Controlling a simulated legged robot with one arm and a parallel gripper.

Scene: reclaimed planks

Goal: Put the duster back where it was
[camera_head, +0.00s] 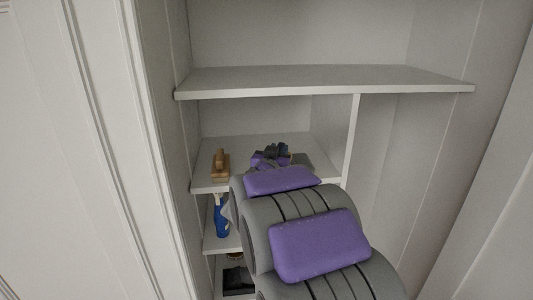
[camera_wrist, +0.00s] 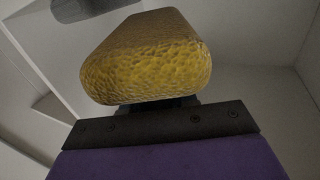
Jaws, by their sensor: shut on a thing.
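In the wrist view a yellow block with a pitted, sponge-like face (camera_wrist: 145,68) sits right in front of my gripper (camera_wrist: 175,103). I take it for the duster, though its shape does not make this certain. My gripper is shut on it, and the block hides most of the fingers. In the head view my gripper (camera_head: 270,155) is over the middle shelf board (camera_head: 245,146), inside the left compartment. The held block is mostly hidden there behind my gripper and arm. I cannot tell whether it touches the shelf.
A wooden brush-like thing (camera_head: 220,165) stands left of my gripper on the same board. An upright divider (camera_head: 351,140) is to the right and an upper shelf (camera_head: 320,80) is above. A blue bottle (camera_head: 221,216) and a dark thing (camera_head: 237,281) are on lower shelves.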

